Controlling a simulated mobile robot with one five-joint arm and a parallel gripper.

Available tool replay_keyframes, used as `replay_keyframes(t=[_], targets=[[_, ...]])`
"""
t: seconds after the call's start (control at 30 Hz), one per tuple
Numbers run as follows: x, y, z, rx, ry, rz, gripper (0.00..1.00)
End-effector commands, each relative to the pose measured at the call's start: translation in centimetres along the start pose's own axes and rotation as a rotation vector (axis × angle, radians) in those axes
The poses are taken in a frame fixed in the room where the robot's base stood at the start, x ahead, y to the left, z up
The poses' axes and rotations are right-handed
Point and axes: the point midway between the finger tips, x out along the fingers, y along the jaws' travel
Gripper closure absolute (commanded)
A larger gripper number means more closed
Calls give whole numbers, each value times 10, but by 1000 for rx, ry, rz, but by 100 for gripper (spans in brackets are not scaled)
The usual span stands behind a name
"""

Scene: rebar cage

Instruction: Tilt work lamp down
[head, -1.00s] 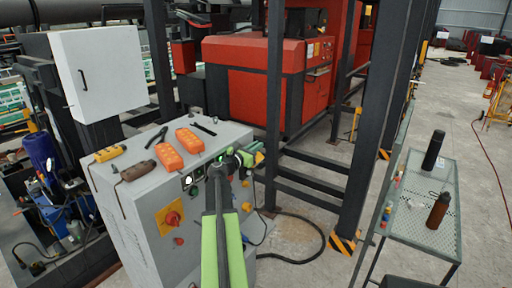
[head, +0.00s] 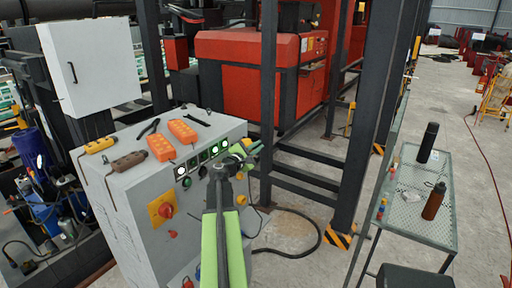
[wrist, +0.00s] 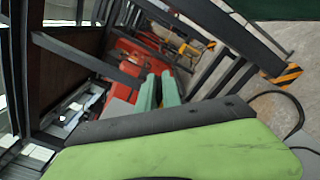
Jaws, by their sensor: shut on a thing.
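My gripper (head: 250,151) is beside the upper right edge of a grey control cabinet (head: 145,215), with its green fingers pointing right. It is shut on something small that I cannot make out. A small yellow piece (head: 246,143) shows close to the fingers; I cannot tell whether it is part of a lamp. In the wrist view the gripper's teal fingers (wrist: 158,92) lie nearly parallel, and what they hold is not clear. I cannot pick out the work lamp for certain in either view.
Orange pendants (head: 162,147) and tools lie on the cabinet top. A lit row of buttons (head: 203,157) is on its sloped face. A dark steel post (head: 362,150) and rails stand to the right. A mesh table (head: 415,205) with bottles stands further right. A red machine (head: 240,75) is behind.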

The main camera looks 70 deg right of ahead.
Motion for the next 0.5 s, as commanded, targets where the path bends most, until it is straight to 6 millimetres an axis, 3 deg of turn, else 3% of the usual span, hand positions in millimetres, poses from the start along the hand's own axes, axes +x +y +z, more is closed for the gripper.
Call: replay_keyframes(t=[0.5], targets=[[1,-9,-3,151,-2,-2,100]])
